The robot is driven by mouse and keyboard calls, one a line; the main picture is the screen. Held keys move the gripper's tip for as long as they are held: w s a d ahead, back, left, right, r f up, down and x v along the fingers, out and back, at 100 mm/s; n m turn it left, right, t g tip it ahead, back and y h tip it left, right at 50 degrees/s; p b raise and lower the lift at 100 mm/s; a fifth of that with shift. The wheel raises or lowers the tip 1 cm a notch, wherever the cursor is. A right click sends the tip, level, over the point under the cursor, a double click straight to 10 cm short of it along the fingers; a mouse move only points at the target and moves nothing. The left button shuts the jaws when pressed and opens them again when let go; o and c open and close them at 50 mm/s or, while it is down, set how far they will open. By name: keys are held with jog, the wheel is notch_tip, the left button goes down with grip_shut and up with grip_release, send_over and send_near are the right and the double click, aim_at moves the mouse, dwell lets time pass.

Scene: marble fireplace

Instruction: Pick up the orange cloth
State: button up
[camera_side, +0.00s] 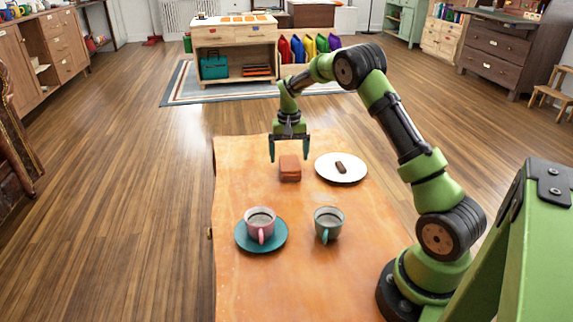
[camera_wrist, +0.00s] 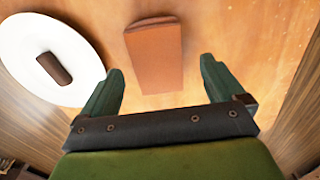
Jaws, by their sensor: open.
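The orange cloth (camera_side: 290,168) is a small folded block lying on the table, left of the white plate. It also shows in the wrist view (camera_wrist: 154,55), just beyond the fingertips and roughly centred between them. My gripper (camera_side: 289,158) is above the table near the far edge, pointing down, with its fingers apart and nothing between them. In the wrist view, the two dark green fingers (camera_wrist: 161,68) stand wide on either side below the cloth. I cannot tell the exact height of the fingertips above the cloth.
A white plate (camera_side: 325,172) with a dark brown bar (camera_side: 340,167) lies close to the right of the cloth. Nearer stand a pink cup (camera_side: 260,222) on a teal saucer (camera_side: 240,241) and a grey cup (camera_side: 328,222). The table (camera_side: 232,185) is bare left of the cloth.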

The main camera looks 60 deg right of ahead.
aim_at(290, 163)
notch_tip(290, 163, down, 4)
jog(key=shift+d+f, duration=0.1)
jog(key=shift+d, duration=0.05)
jog(key=c, duration=1)
jog(key=shift+c, duration=0.2)
jog(key=shift+r, duration=0.65)
jog(key=r, duration=0.1)
jog(key=s+r, duration=0.1)
jog(key=shift+a+r, duration=0.2)
jog(key=shift+r, duration=0.15)
jog(key=s+a, duration=0.2)
jog(key=s, duration=0.2)
jog(key=s+a, duration=0.2)
jog(key=s, duration=0.3)
jog(key=s+a+r, duration=0.1)
jog(key=s+a, duration=0.1)
jog(key=s, duration=0.2)
jog(key=shift+s+a+r, duration=0.1)
jog(key=shift+s+a, duration=0.2)
